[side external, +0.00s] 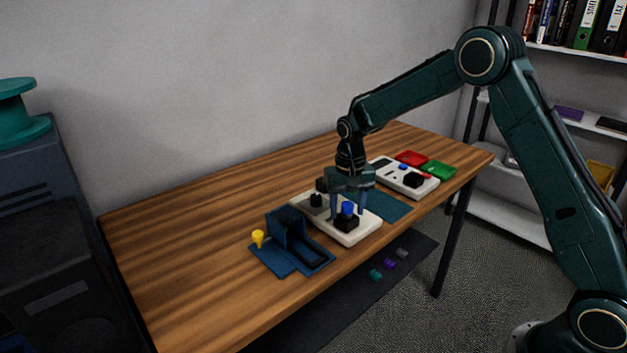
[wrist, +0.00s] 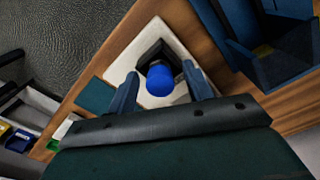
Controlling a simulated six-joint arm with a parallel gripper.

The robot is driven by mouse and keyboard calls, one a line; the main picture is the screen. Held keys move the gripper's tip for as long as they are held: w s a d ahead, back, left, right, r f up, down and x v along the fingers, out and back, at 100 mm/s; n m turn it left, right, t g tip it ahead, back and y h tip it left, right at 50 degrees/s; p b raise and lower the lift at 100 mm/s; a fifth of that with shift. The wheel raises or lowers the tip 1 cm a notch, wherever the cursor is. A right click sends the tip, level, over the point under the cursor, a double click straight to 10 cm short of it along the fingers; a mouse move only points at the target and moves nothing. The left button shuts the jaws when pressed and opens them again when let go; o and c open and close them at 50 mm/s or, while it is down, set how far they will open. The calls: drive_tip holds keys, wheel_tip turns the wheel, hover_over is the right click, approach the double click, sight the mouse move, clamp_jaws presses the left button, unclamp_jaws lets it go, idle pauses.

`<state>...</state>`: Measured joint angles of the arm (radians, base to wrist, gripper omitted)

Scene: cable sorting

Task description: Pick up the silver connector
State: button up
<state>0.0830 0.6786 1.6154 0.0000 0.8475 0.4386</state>
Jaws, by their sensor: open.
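A small grey piece (side external: 402,252), which may be the silver connector, lies on the dark surface below the table, in a row with a purple and a teal piece. I cannot make out its details, and no silver connector is clear in the wrist view. My gripper (side external: 348,207) is open and points down over the near white board (side external: 359,234). Its fingers stand on either side of a blue round knob (side external: 348,208) on a black block (side external: 346,222). In the wrist view, the knob (wrist: 160,79) shows between the fingertips (wrist: 163,85), with gaps on both sides.
A dark blue fixture (side external: 285,222) with a yellow knob (side external: 258,238) stands left of the white board. A teal mat (side external: 392,205), another white panel (side external: 390,168), a red tray (side external: 411,157) and a green tray (side external: 441,170) are to the right. The table's left part is clear.

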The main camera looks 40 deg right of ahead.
sight(348, 204)
clamp_jaws()
drive_tip(key=shift+r, duration=0.1)
wheel_tip(348, 204, up, 20)
idle(1.0)
idle(0.4)
